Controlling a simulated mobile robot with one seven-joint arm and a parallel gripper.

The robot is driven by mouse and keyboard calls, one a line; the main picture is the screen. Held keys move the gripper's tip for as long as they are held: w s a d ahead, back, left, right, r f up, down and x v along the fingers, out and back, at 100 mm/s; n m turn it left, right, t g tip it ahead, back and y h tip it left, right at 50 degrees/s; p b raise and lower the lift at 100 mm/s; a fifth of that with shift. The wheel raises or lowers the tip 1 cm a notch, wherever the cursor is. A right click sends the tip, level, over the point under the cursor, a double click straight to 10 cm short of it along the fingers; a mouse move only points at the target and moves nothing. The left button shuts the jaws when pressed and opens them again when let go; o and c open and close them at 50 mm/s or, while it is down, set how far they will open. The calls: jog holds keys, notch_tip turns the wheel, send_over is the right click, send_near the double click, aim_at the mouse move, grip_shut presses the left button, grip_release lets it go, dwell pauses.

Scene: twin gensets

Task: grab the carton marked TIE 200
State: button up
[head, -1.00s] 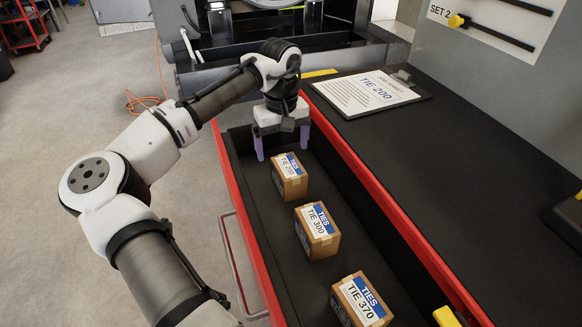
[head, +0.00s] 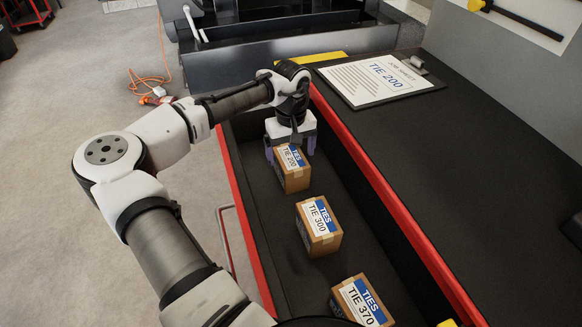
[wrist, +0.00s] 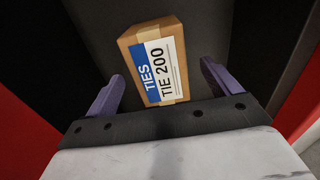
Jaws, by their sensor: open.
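The TIE 200 carton (head: 294,175) is a small brown box with a blue and white label, standing at the far end of the row in the open drawer (head: 263,221). My gripper (head: 290,151) is open at the carton's far end, its fingers low and pointing down into the drawer. In the wrist view the TIE 200 carton (wrist: 156,62) lies between and ahead of the two purple fingers of my gripper (wrist: 161,84), with a gap on each side. In the head view my gripper hides part of the carton's far end.
The TIE 300 carton (head: 318,227) and TIE 370 carton (head: 361,301) stand nearer in the same drawer. The drawer's red side walls run along both sides. A job sheet clipboard (head: 380,80) reading TIE 200 lies on the black worktop (head: 450,160).

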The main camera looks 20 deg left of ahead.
aim_at(291, 157)
jog(key=shift+w+f, duration=0.2)
jog(key=shift+f, duration=2.15)
jog(key=c, duration=1.2)
